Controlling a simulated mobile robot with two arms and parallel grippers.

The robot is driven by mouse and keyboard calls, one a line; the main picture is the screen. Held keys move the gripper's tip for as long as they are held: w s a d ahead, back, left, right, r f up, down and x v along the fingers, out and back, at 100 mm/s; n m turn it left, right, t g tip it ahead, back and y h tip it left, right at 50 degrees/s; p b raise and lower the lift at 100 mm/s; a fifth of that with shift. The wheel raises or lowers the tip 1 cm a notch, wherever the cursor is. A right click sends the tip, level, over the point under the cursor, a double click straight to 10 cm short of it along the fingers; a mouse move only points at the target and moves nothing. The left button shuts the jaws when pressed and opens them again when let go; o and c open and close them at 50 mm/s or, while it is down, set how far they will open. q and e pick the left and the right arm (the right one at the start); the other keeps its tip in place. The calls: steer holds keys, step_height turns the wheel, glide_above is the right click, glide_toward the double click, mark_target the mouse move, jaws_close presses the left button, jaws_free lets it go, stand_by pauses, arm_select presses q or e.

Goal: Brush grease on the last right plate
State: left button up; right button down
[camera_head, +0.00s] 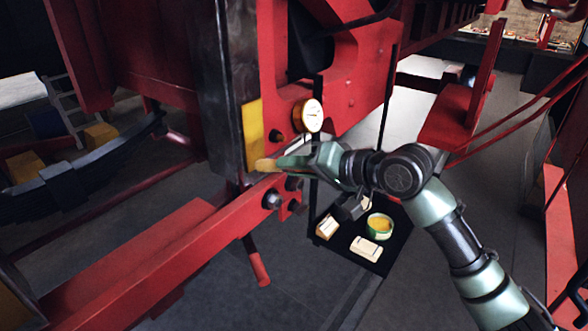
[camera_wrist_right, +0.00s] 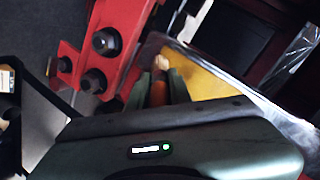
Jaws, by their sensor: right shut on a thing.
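My right gripper (camera_head: 283,163) is shut on a brush (camera_head: 264,165). In the right wrist view the brush's orange handle (camera_wrist_right: 158,92) sits between the two green fingers, with pale bristles beyond them. A yellow plate face (camera_head: 252,137) lies on the edge of an upright dark metal block, just beyond and above the brush tip. The plate also shows in the right wrist view (camera_wrist_right: 207,82), beside the bristles. I cannot tell whether the bristles touch it. A green-rimmed tin of yellow grease (camera_head: 379,226) stands on a black tray (camera_head: 373,264). My left gripper is out of view.
A round gauge-like disc (camera_head: 308,116) is fixed to the red frame just above my right gripper. A red beam (camera_head: 150,262) with dark bolts (camera_head: 272,200) runs below it. Pale blocks (camera_head: 366,248) lie on the tray.

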steer(key=shift+r, duration=3.55)
steer(key=shift+f+b, duration=1.2)
steer(key=shift+f, duration=2.75)
steer(key=shift+s+d+p, duration=0.3)
steer(key=shift+s+d, duration=0.05)
steer(key=shift+d, duration=0.15)
steer(key=shift+s+d+p, duration=0.3)
steer(key=shift+s+d, duration=0.45)
steer(key=shift+d, duration=0.25)
steer(key=shift+s+d+p, duration=0.25)
steer(key=shift+s+d, duration=0.45)
steer(key=shift+d, duration=0.25)
